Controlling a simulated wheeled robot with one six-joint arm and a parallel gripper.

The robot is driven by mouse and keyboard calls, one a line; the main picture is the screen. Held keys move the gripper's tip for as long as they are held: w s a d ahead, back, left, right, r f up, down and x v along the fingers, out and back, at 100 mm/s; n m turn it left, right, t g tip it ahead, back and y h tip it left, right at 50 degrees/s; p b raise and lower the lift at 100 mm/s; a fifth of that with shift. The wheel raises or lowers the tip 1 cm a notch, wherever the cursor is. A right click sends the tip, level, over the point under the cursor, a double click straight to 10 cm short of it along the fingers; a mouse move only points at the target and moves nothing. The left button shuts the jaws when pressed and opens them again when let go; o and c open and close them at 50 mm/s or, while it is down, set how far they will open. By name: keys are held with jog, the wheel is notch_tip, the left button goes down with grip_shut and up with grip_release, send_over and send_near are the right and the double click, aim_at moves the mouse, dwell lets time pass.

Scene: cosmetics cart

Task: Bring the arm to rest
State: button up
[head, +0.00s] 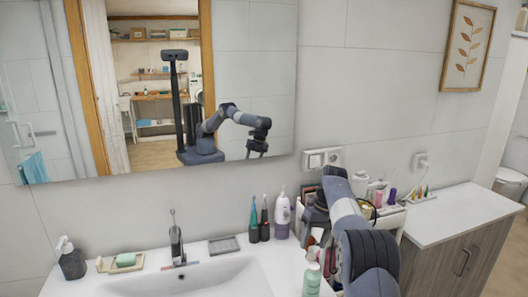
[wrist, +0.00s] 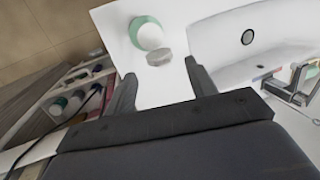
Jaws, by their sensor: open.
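My arm (head: 345,215) reaches out from the lower right of the head view, bent down over the right end of the sink counter. Its gripper end is largely hidden there behind my own arm links and clutter. In the wrist view my gripper (wrist: 160,86) is open, with its two dark fingers apart and nothing between them. A green and white bottle (wrist: 148,33) stands on the counter past the fingertips, apart from them. A green-tinted pump bottle (head: 312,278) shows in the head view at the counter's right front.
The cosmetics cart (wrist: 32,118) with several bottles lies left in the wrist view. The sink basin (head: 195,280) has a faucet (head: 177,243). Toothbrushes (head: 259,220) and a white-purple bottle (head: 282,215) stand behind. A mirror (head: 240,60) reflects me. The right cabinet top (head: 455,213) is mostly clear.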

aim_at(311, 259)
jog(key=p+x, duration=0.1)
jog(key=x, duration=0.4)
jog(key=shift+s+a+f, duration=0.15)
jog(key=shift+f, duration=0.1)
jog(key=shift+r+b, duration=0.1)
jog(key=shift+b, duration=0.2)
jog(key=shift+s+t+y, duration=0.1)
jog(key=shift+t+y, duration=0.2)
jog(key=shift+t, duration=0.3)
jog(key=t+b, duration=0.1)
jog(key=b, duration=0.1)
jog(key=t+y+b, duration=0.1)
jog(key=b, duration=0.1)
jog(key=t+b, duration=0.1)
jog(key=b, duration=0.1)
jog(key=shift+s+d+n+t, duration=0.3)
jog(key=shift+n, duration=0.1)
jog(key=shift+s+t+y+b, duration=0.1)
jog(key=shift+t+y+b, duration=0.2)
jog(key=shift+b, duration=0.75)
jog(key=t+b, duration=0.1)
jog(key=b, duration=0.1)
jog(key=shift+s+b, duration=0.1)
jog(key=shift+b, duration=0.2)
jog(key=t+b, duration=0.1)
jog(key=b, duration=0.1)
jog(key=shift+s+y+b, duration=0.1)
jog(key=shift+y+b, duration=0.2)
jog(key=shift+y, duration=0.1)
jog(key=shift+b, duration=0.45)
